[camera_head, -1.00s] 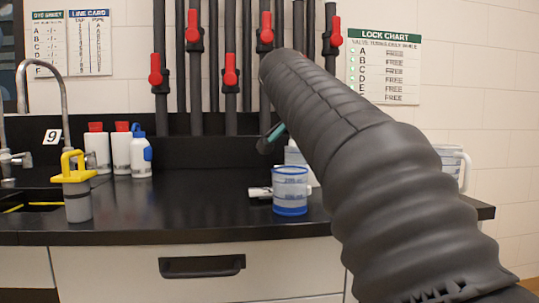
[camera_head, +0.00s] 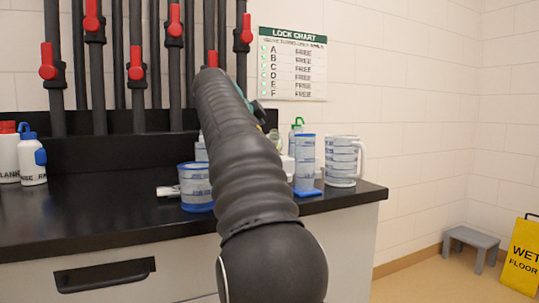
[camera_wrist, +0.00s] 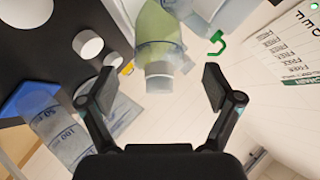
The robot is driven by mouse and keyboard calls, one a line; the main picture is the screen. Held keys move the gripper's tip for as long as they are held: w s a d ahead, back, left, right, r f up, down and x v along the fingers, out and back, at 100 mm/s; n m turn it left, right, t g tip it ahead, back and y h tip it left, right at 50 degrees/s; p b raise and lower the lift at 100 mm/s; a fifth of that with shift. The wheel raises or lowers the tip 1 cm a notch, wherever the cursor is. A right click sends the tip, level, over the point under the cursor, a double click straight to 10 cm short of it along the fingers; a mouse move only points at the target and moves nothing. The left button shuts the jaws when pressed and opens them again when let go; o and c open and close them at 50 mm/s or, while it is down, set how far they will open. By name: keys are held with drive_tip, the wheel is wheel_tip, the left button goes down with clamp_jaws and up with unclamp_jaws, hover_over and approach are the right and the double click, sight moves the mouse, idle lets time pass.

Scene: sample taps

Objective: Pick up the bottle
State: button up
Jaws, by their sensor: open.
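In the wrist view, my gripper (camera_wrist: 158,88) is open and empty, with one finger on each side. A clear bottle with a yellow-green part and a grey cap (camera_wrist: 158,45) lies beyond the fingers, roughly between them and toward the top of the picture. I cannot tell its exact distance; no contact shows. A green hooked spout (camera_wrist: 218,44) is just right of it. In the head view, a green-spouted bottle (camera_head: 297,128) stands behind the graduated cylinder, mostly hidden. My arm hides part of the counter's right half, and my gripper's fingers are not clear there.
On the black counter (camera_head: 100,205) are a blue-rimmed beaker (camera_head: 195,183), a blue-based graduated cylinder (camera_head: 305,160) and a clear jug (camera_head: 343,160). White bottles, one blue-capped (camera_head: 32,158), stand left. Pipes with red valves rise behind. A stool (camera_head: 470,243) and yellow sign (camera_head: 524,255) stand right.

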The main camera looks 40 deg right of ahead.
drive_tip(key=shift+x, duration=3)
drive_tip(key=c, duration=1.6)
